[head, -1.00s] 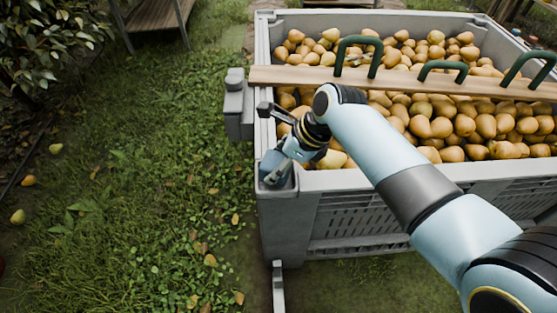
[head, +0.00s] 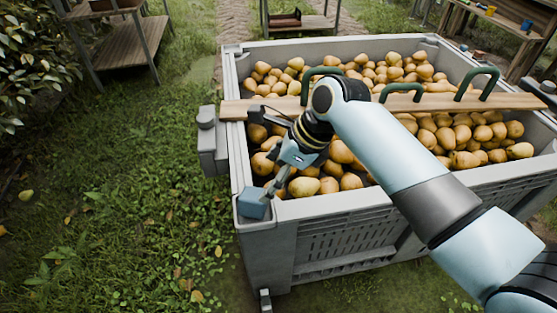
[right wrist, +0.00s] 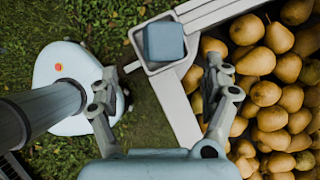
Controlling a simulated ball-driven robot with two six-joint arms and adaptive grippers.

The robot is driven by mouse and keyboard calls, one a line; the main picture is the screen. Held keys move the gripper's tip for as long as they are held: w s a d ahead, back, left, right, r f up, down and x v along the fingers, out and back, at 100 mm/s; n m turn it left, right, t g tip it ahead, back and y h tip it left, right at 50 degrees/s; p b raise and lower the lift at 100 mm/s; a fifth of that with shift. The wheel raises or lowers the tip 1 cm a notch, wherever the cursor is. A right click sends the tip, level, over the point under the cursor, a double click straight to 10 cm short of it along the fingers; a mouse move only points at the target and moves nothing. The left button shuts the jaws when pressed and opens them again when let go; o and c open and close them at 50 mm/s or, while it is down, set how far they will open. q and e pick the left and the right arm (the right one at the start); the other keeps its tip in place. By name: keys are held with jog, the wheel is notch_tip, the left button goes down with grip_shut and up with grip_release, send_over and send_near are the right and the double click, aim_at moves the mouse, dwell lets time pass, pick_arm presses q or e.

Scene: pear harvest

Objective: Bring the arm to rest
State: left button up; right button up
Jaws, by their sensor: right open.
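My right gripper (head: 275,160) is open and empty above the near left corner of the grey bin (head: 330,217). In the right wrist view its two fingers (right wrist: 162,88) are spread wide, one over the pears and one outside the bin wall. A blue-grey block (head: 252,204) sits at the bin's corner post; in the right wrist view the block (right wrist: 165,42) lies in the corner recess beyond the fingertips, apart from them. My right arm reaches in from the lower right. My left gripper is not in view.
Many yellow-brown pears (head: 440,135) fill the bin. A wooden board (head: 420,103) with green handles (head: 478,82) lies across it. A wooden shelf (head: 115,48) stands at the upper left and a bench (head: 500,22) at the upper right. Open grass (head: 130,200) lies left.

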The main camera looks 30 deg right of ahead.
jog(key=shift+v, duration=1.2)
